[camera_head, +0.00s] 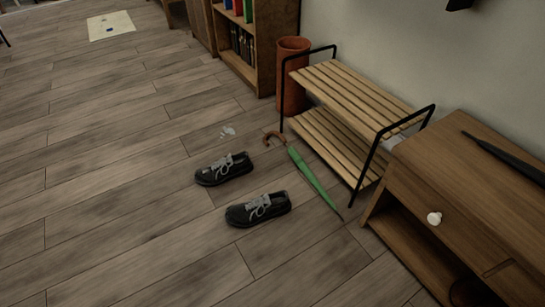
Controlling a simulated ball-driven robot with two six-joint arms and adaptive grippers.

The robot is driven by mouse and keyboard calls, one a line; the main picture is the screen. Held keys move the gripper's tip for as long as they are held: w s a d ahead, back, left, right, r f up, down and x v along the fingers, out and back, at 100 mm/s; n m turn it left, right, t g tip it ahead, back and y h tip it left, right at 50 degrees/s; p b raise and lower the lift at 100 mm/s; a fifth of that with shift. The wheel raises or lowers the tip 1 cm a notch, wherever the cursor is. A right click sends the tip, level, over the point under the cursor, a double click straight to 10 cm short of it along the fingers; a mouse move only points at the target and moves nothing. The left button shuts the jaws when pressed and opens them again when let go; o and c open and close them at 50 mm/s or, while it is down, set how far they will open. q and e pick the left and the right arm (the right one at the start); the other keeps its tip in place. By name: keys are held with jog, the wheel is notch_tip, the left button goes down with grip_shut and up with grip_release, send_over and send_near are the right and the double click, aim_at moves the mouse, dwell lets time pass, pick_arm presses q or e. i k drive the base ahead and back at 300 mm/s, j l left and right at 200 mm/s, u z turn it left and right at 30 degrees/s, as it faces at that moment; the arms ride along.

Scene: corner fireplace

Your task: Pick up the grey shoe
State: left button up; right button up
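Two dark grey, nearly black shoes with light grey laces lie on the wooden floor in the head view. One shoe (223,169) is farther back and slightly left. The other shoe (258,209) is nearer and to the right, roughly parallel to it, with a gap between them. Both rest upright on their soles, and nothing covers them. I cannot tell which one the task means by the grey shoe. Neither of my grippers shows in this view.
A green umbrella (312,178) lies right of the shoes, beside a slatted rack (350,92). A wooden cabinet (445,180) bears a dark elongated object (505,157). A brown bin (292,75) and bookcase (262,40) stand behind. Floor left of the shoes is clear.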

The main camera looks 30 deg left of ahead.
aim_at(229, 167)
jog(key=i+j+z, duration=0.1)
jog(key=j+z, duration=0.4)
jog(key=j, duration=0.3)
jog(key=j+z, duration=0.45)
jog(key=j, duration=0.4)
jog(key=k+j+z, duration=0.2)
jog(key=j+z, duration=0.3)
jog(key=j, duration=0.3)
jog(key=k+j, duration=0.1)
jog(key=j, duration=0.3)
jog(key=k+j, duration=0.1)
jog(key=j, duration=0.35)
jog(key=k+j, duration=0.1)
jog(key=j, duration=0.3)
jog(key=k+j, duration=0.15)
jog(key=j, duration=0.3)
jog(key=k+j, duration=0.1)
jog(key=j, duration=0.3)
jog(key=z, duration=0.05)
